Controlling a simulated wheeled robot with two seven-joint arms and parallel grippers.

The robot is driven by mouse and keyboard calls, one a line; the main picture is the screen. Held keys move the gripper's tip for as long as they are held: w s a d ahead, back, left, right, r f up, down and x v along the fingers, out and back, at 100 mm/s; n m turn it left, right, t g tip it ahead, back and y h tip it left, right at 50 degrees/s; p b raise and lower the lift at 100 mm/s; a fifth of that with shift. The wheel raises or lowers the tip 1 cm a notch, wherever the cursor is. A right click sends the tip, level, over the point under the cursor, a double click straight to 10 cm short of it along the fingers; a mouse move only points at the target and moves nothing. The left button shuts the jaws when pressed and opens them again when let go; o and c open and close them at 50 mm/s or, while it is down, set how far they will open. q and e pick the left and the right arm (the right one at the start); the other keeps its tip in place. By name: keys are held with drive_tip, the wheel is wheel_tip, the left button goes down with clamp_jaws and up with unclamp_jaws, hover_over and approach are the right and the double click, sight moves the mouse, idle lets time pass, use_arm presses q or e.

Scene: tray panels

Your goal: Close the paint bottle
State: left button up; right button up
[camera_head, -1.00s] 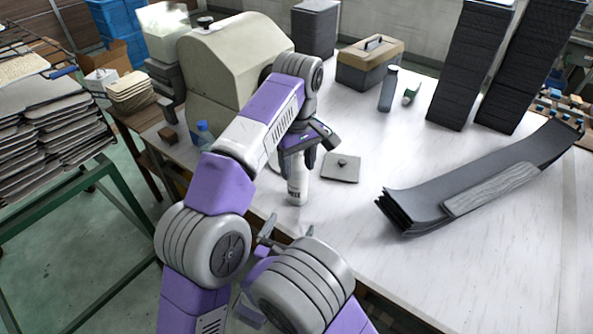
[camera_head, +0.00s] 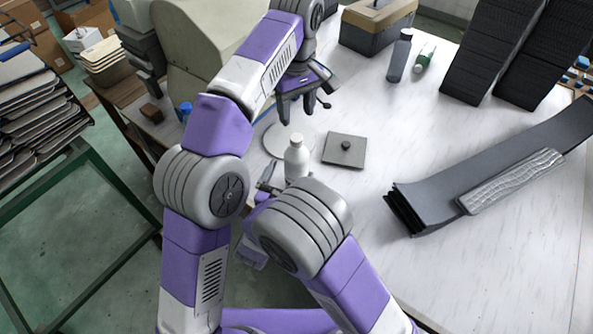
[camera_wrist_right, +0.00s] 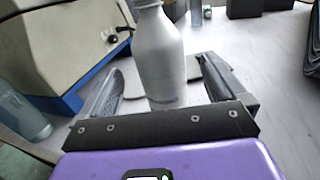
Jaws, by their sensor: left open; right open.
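The white paint bottle (camera_head: 296,162) stands upright near the table's front edge in the head view. Its narrow top carries a small white piece that looks like a cap; how tightly it sits I cannot tell. My left gripper (camera_head: 297,103) is open and empty above the bottle, apart from it. My right gripper (camera_wrist_right: 162,62) is open low at the bottle, with one finger on each side and gaps to both. In the right wrist view the bottle body (camera_wrist_right: 160,65) fills the middle and its top is cut off. My right arm partly hides the bottle's base in the head view.
A grey square plate with a knob (camera_head: 346,150) lies just right of the bottle. A round pale disc (camera_head: 275,140) lies behind it. A beige machine (camera_head: 205,55) stands at the back left, and curved dark panels (camera_head: 440,195) lie at right.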

sight(297, 137)
drive_tip(key=x, duration=0.7)
drive_tip(key=shift+w+d, duration=0.1)
drive_tip(key=shift+w, duration=0.2)
clamp_jaws()
use_arm(q)
drive_tip(key=n, duration=0.4)
drive_tip(key=shift+f, duration=0.2)
drive_tip(key=n, duration=1.4)
drive_tip(key=shift+r, duration=0.2)
drive_tip(key=shift+f, duration=4)
